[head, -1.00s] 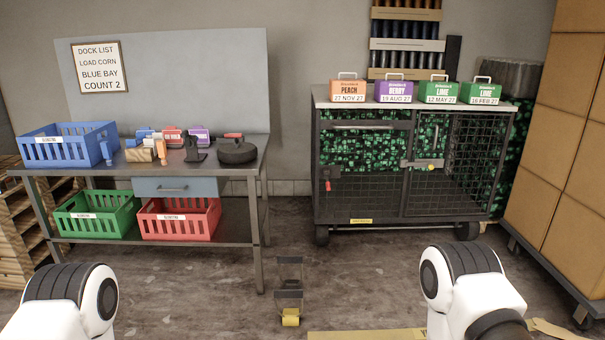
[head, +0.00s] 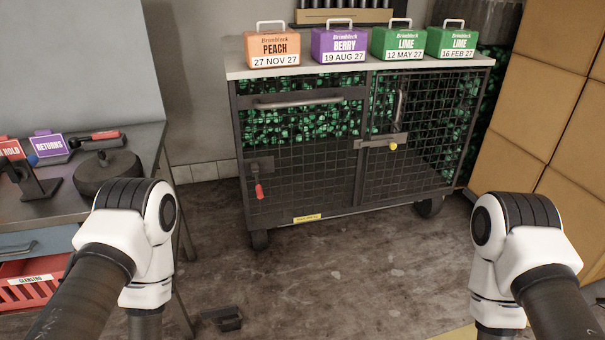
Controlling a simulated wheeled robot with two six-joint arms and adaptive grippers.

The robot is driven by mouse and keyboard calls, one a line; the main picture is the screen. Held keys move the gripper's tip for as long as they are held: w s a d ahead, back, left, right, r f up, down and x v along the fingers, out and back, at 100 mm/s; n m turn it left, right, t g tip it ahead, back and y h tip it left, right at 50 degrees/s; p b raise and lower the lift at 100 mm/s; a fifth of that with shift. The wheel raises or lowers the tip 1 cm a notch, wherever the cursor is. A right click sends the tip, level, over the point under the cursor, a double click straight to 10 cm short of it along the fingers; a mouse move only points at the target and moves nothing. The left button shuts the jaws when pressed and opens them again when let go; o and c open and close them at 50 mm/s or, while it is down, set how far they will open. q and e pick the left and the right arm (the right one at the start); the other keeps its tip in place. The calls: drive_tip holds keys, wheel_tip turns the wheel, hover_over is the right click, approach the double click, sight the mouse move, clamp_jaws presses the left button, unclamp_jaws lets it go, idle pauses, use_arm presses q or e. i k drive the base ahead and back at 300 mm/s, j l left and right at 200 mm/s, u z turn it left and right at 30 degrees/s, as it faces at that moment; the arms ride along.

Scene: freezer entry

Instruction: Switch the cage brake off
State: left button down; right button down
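The wheeled wire cage (head: 310,172) stands against the back wall in the head view, with a dark mesh front and a light top. A red-handled lever (head: 259,190) hangs down from a small dark box at the left of its front; it looks like the brake. A latch plate with a yellow knob (head: 393,147) sits at the middle of the cage doors. Dark casters show below the cage, one at the front left (head: 259,240). Both my arms reach in from the bottom corners, well short of the cage. Both grippers are out of the picture.
Orange, purple and green boxes (head: 273,48) stand on the cage top. A metal workbench (head: 95,190) with a round dark pan is at the left. Stacked cartons (head: 548,110) are at the right. The floor (head: 340,270) before the cage is mostly clear, with a small dark object (head: 222,319) near the bench.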

sight(258, 187)
drive_tip(key=i+l+u, duration=0.2)
drive_tip(key=i, duration=0.2)
drive_tip(key=i+l+u, duration=0.2)
drive_tip(key=i, duration=0.2)
drive_tip(key=i+l+u, duration=0.2)
drive_tip(key=i, duration=0.2)
drive_tip(key=i+l+u, duration=0.25)
drive_tip(key=u, duration=0.15)
drive_tip(key=i+l+u, duration=0.55)
drive_tip(key=l+u, duration=0.2)
